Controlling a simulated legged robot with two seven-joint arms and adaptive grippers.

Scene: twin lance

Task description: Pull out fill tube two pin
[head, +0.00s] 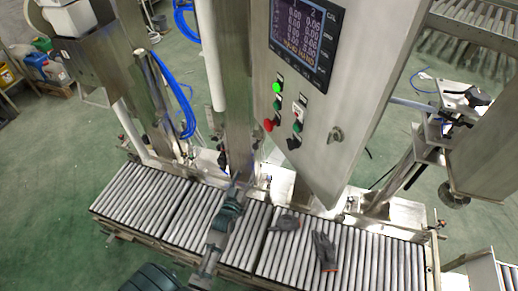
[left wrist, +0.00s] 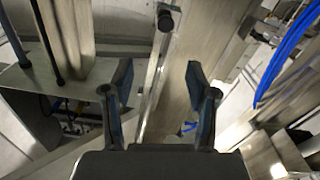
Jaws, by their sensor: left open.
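My left gripper (head: 240,180) reaches up from the bottom of the head view, over the rollers and in front of the steel column. In the left wrist view its two dark fingers (left wrist: 158,82) are apart, with nothing between them. A black round knob (left wrist: 166,19) on a slim metal bar (left wrist: 154,85) shows just beyond the fingertips, near the top middle and apart from them. I cannot tell whether this knob is the fill tube two pin. The pin cannot be made out in the head view. My right gripper is not in view.
A steel control cabinet (head: 345,120) with a screen (head: 303,36) and lit green button stands right of the column. Blue hoses (head: 188,112) hang at left; one also shows in the left wrist view (left wrist: 283,52).

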